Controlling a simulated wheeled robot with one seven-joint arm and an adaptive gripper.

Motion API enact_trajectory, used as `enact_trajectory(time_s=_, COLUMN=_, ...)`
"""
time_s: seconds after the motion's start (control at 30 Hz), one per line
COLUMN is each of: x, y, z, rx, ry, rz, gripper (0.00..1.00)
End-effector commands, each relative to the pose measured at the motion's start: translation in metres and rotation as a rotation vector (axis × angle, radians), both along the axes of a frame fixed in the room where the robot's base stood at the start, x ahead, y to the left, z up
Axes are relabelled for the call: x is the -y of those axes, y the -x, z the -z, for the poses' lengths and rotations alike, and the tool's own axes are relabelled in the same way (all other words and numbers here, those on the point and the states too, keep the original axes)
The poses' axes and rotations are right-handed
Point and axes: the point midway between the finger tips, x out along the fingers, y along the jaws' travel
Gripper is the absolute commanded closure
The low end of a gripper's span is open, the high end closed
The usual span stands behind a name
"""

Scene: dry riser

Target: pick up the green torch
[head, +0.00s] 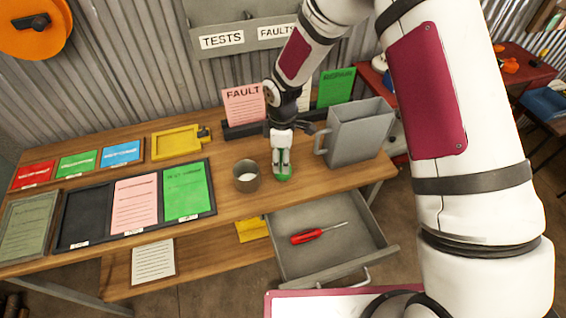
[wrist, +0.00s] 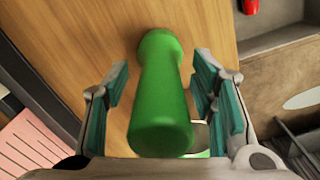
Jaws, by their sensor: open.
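The green torch (wrist: 161,95) fills the middle of the wrist view, over the wooden bench top. My gripper (wrist: 163,95) is open, with one pair of teal-padded fingers on each side of the torch. A gap shows between the torch and the pads on both sides. In the head view my gripper (head: 281,165) points down at the bench near its front edge. There only a small green part of the torch (head: 283,178) shows below the fingertips; the rest is hidden by my gripper.
A metal cup (head: 246,176) stands just left of my gripper. A grey jug-like container (head: 358,133) stands to the right. Below the bench edge, an open drawer (head: 285,255) holds a red screwdriver (head: 305,237). Card trays (head: 150,232) lie at left.

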Motion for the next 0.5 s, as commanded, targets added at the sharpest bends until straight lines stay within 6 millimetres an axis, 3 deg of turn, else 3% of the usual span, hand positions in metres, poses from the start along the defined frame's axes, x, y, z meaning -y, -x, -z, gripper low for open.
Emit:
enact_trajectory(time_s=0.07, x=0.0, y=-0.0001, z=-0.0001, rx=0.0, ry=0.0, rz=0.0, gripper=0.51)
enact_trajectory(time_s=0.2, x=0.0, y=0.0001, z=-0.0002, rx=0.0, ry=0.0, rz=0.0, gripper=0.83)
enact_trajectory(time_s=0.3, x=0.0, y=0.0001, z=-0.0002, rx=-0.001, ry=0.0, rz=0.0, gripper=1.0)
enact_trajectory(time_s=0.5, x=0.0, y=0.0, z=-0.0003, rx=0.0, ry=0.0, rz=0.0, gripper=1.0)
